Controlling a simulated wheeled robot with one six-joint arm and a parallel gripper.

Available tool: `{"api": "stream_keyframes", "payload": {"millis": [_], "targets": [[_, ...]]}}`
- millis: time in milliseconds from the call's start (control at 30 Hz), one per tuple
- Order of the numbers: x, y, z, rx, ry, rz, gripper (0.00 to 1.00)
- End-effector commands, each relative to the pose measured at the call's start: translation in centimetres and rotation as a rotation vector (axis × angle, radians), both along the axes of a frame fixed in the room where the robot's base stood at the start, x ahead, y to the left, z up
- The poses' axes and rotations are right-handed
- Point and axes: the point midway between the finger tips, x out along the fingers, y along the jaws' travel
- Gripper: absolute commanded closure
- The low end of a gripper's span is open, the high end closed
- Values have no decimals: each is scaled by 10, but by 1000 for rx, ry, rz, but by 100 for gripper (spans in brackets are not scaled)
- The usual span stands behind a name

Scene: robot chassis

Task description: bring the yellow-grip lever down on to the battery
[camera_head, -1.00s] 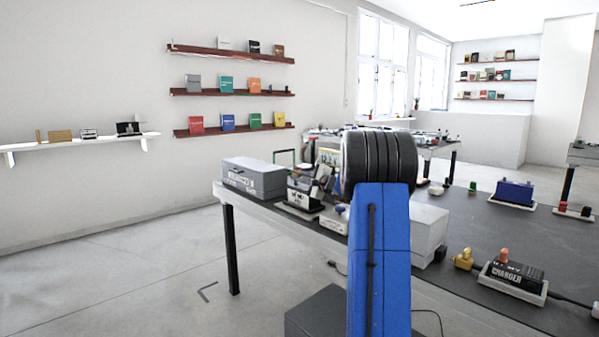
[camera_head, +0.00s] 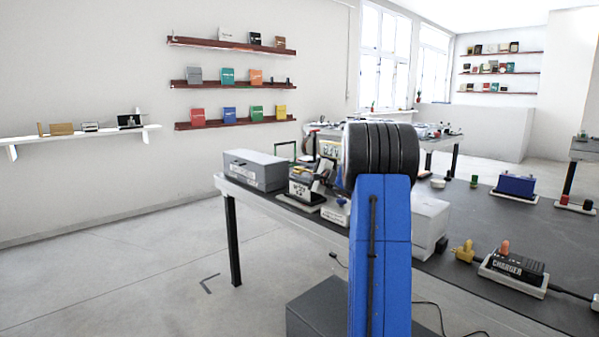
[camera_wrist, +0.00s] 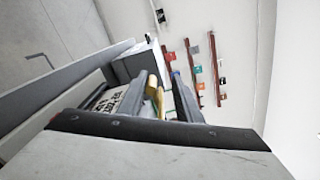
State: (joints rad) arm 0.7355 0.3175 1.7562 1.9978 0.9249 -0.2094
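The battery (camera_head: 304,190) is a small dark block with a white label, standing in a light tray near the table's left end. A yellow part (camera_head: 299,171) shows on top of it, and a grey lever-like piece rises at its right. In the wrist view, turned sideways, the battery's lettered label (camera_wrist: 112,101) and a yellow piece (camera_wrist: 153,86), likely the lever's grip, show close ahead. Dark bars stand beside the yellow piece; I cannot tell whether they are lever or fingers. My blue arm hides my gripper in the head view, so its opening and contact are unclear.
A grey box (camera_head: 255,170) stands left of the battery at the table's edge. A white box (camera_head: 428,222), a charger (camera_head: 515,268) and a yellow plug (camera_head: 463,251) lie to the right. A blue block (camera_head: 515,186) sits farther back. The dark tabletop between them is mostly clear.

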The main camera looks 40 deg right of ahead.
Motion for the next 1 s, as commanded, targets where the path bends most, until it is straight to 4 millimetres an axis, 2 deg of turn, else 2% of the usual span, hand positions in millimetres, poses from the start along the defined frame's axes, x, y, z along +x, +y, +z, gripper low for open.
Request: {"api": "stream_keyframes", "payload": {"millis": [167,500,700,1000], "targets": [[0,0,10,-2,-1,0,69],[0,0,67,-4,-3,0,69],[0,0,92,-2,-1,0,69],[0,0,100,0,0,0,69]]}}
